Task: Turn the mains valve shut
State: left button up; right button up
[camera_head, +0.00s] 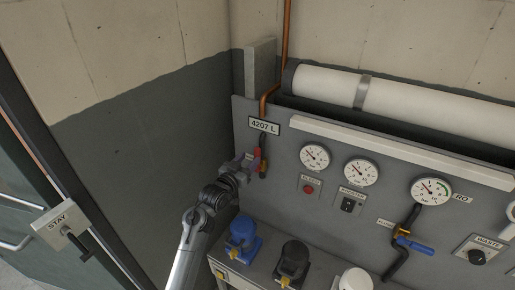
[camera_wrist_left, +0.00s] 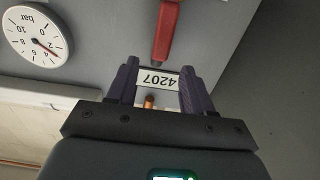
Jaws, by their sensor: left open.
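A red lever handle (camera_head: 257,154) sits on the grey panel below the "4207 L" plate, where the copper pipe comes down. I take it for the mains valve; its small label is too small to read. In the left wrist view, which is upside down, the red lever (camera_wrist_left: 166,30) has its near end close to the space between my fingertips. My left gripper (camera_head: 249,164) is open at the lever, and its fingers (camera_wrist_left: 159,68) stand apart with nothing clamped. Whether they touch the lever I cannot tell. My right gripper is not in view.
A blue-handled lever (camera_head: 414,245) is on the panel at right, below several round gauges (camera_head: 361,172). Blue (camera_head: 243,238) and black (camera_head: 292,262) devices stand on the ledge below. A dark wall is close on the left.

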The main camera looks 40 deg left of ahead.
aim_at(256, 151)
pick_arm(q)
jog(key=shift+w+a+p, duration=0.15)
jog(key=shift+w+a, duration=0.05)
jog(key=shift+w, duration=1)
jog(key=shift+w+a+p, duration=0.15)
jog(key=shift+w, duration=1)
jog(key=shift+w+a+p, duration=0.15)
jog(key=shift+w+a, duration=0.05)
jog(key=shift+w, duration=1)
jog(key=shift+c, duration=0.5)
grip_shut()
